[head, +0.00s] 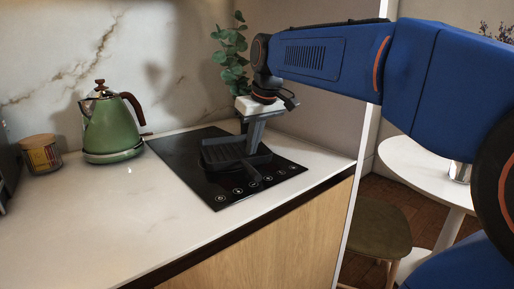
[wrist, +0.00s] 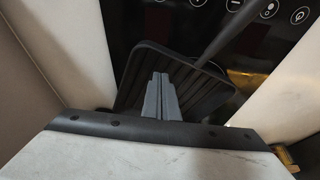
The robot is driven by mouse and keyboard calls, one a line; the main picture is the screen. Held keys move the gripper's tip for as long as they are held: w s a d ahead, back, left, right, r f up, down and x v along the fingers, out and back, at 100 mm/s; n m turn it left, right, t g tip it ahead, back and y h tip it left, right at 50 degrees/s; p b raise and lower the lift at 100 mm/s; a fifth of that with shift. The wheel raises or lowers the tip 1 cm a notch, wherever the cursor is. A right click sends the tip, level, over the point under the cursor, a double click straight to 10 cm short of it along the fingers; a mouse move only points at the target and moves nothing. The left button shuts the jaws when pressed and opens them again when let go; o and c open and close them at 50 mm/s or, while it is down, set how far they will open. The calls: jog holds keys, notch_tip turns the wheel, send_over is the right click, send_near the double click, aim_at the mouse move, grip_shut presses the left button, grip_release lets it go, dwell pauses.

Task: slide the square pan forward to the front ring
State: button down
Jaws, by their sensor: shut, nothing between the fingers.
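The square pan (head: 219,152) is dark with a ribbed inside and sits on the black cooktop (head: 178,155). Its handle (head: 246,170) points toward the front edge with the touch symbols. My gripper (head: 250,150) reaches down at the pan's right side in the head view, its fingers shut and empty. In the wrist view the pan (wrist: 205,92) lies under the shut fingertips (wrist: 160,78), and its handle (wrist: 226,30) runs to the upper right. Whether the fingers touch the pan I cannot tell. The rings on the cooktop are mostly hidden or too faint to make out.
A green kettle (head: 110,125) stands on its base left of the cooktop. A jar (head: 41,153) is at the far left. A plant (head: 231,60) stands behind my gripper near the wall. The counter (head: 110,215) is clear at front left. A stool (head: 372,228) and round table (head: 425,170) are at right.

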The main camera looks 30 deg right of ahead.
jog(key=w+v, duration=0.1)
jog(key=v, duration=0.8)
jog(key=shift+r, duration=0.45)
jog(key=shift+s, duration=0.15)
